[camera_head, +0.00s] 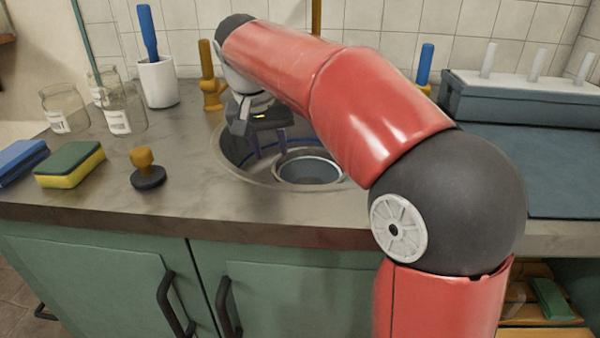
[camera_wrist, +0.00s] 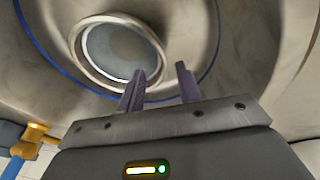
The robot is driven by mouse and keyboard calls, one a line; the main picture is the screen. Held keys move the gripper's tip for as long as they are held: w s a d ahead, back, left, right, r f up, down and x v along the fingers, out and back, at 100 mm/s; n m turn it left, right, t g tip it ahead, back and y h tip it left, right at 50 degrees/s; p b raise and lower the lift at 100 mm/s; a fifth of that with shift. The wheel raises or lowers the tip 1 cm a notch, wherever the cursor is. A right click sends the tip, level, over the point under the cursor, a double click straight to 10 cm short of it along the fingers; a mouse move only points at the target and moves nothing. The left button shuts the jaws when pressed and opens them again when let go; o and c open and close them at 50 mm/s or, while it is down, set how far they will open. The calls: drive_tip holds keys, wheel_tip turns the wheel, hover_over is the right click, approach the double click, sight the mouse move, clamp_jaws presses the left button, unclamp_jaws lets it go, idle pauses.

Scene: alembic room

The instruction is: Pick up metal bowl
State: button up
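The metal bowl (camera_head: 308,171) is round and open-topped with a pale rim and a grey inside. It sits in the round sink basin (camera_head: 234,150), toward the basin's front right. In the wrist view the bowl (camera_wrist: 115,50) shows at the upper left, ahead of the fingers. My gripper (camera_head: 268,150) reaches down into the basin, left of and behind the bowl in the head view. In the wrist view its two fingers (camera_wrist: 160,82) are apart with nothing between them. The left fingertip overlaps the bowl's rim in the picture; I cannot tell whether they touch.
The basin wall surrounds the gripper closely. A yellow tap handle (camera_head: 209,80) stands behind the sink. A dark stopper with an orange knob (camera_head: 146,168), a sponge (camera_head: 70,164) and glass jars (camera_head: 122,108) are at left. A blue-grey rack (camera_head: 520,98) is at right.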

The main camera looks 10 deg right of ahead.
sight(276, 168)
drive_tip(key=x, duration=0.6)
drive_tip(key=shift+f, duration=0.3)
clamp_jaws()
drive_tip(key=shift+r, duration=0.1)
